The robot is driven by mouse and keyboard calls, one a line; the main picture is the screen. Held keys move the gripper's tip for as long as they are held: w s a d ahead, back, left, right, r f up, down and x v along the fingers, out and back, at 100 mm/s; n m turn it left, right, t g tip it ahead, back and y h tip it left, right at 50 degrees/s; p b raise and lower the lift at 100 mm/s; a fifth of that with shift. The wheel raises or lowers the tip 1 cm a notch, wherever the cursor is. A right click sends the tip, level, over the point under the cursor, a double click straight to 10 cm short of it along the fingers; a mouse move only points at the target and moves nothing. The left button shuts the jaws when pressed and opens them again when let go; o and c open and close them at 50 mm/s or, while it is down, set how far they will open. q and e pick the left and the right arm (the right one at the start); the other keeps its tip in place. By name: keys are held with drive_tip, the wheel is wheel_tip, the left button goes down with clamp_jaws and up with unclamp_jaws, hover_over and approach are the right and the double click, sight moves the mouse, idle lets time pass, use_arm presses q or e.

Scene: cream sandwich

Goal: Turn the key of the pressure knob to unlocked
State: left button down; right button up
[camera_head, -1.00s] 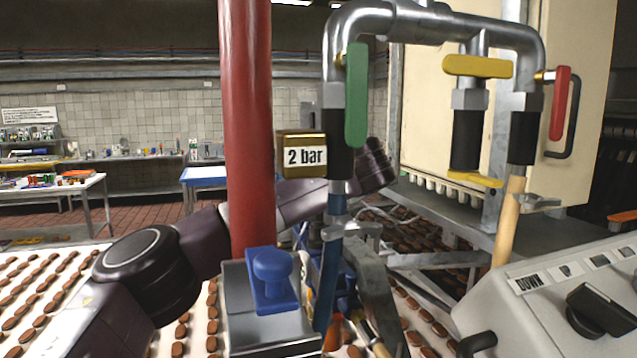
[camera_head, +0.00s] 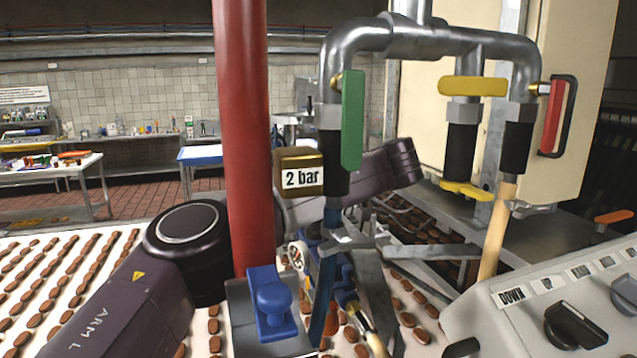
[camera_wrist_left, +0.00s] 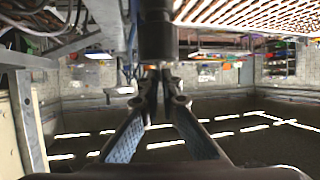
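No part in view can be surely told as the pressure knob or its key. A small round white dial (camera_head: 298,256) on blue parts shows low behind the pipes. My left arm runs in from the left, behind the red pipe, to the right. My right gripper is out of view.
A red upright pipe (camera_head: 243,130) stands before my left arm. A blue knob (camera_head: 271,300) on a metal box is at front centre. A yellow-handled valve (camera_head: 473,87), a red handle (camera_head: 552,115) and a grey control panel (camera_head: 500,318) are at right.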

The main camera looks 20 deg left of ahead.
use_arm(q)
drive_tip(key=c, duration=2.2)
unclamp_jaws()
drive_tip(key=shift+f, duration=0.1)
